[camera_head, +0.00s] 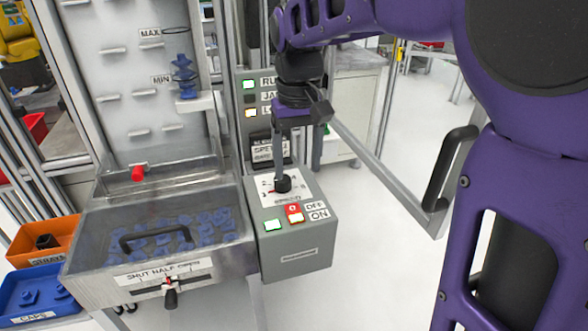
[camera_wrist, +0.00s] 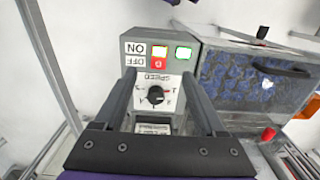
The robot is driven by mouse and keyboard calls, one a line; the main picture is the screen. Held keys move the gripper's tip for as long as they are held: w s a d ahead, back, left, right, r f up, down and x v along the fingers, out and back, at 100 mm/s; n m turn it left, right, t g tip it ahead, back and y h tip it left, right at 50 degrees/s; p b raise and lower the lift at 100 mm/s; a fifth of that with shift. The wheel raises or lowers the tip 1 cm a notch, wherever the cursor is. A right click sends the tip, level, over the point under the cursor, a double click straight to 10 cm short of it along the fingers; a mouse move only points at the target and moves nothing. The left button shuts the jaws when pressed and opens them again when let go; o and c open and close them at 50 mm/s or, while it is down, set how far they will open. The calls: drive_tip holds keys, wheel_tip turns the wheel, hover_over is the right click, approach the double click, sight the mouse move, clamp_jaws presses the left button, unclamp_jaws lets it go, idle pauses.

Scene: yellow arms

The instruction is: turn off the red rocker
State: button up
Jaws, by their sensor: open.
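The red rocker (camera_head: 294,209) is on the sloped top of the grey control box, with OFF beside its red half and ON beside its lit, pale half. It also shows in the wrist view (camera_wrist: 157,64), upside down, just beyond the fingertips; its tilt is too small to tell. My gripper (camera_head: 281,172) points down at the box, its tips near the black SPEED knob (camera_head: 283,184). In the wrist view, my gripper (camera_wrist: 158,76) is open and empty, with its fingers on either side of the knob. Contact with the panel cannot be told.
A lit green button (camera_head: 273,225) sits left of the rocker. Left of the box is a hopper (camera_head: 95,232) of blue parts with a black handle and a lever in front. An upright panel (camera_head: 250,115) with lamps stands behind. Floor at right is clear.

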sight(297, 219)
wheel_tip(297, 219, down, 13)
drive_tip(key=shift+r+b, duration=0.2)
drive_tip(key=shift+b, duration=0.9)
drive_tip(key=shift+r, duration=0.1)
clamp_jaws()
